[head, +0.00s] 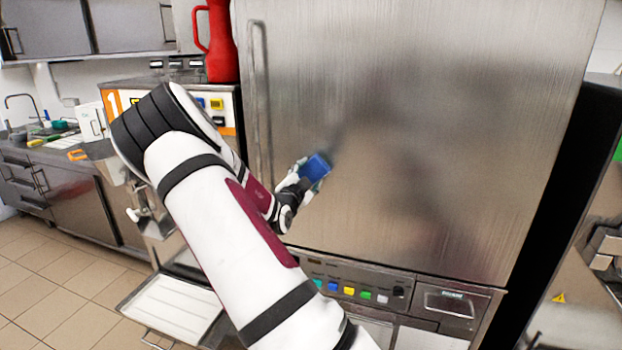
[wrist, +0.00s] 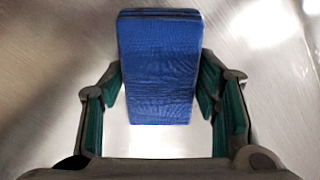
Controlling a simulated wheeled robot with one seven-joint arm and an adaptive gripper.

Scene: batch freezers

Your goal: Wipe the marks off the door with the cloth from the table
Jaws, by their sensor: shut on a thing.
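My gripper (head: 306,177) is shut on a folded blue cloth (head: 315,168) in front of the steel door (head: 440,130). In the wrist view the cloth (wrist: 158,65) sits between the two fingers of my gripper (wrist: 160,85). The brushed metal of the door (wrist: 265,50) fills the background there. The cloth is at or very near the door's surface; I cannot tell whether it touches. Dark smudgy patches show on the door, but I cannot tell marks from reflections. My arm hides part of the door's left edge.
A vertical handle (head: 260,100) runs along the door's left side. A control panel (head: 360,290) with coloured buttons lies below. A red jug (head: 221,45) stands on the machine to the left. A tray (head: 172,305) juts out low at left. The door's right half is unobstructed.

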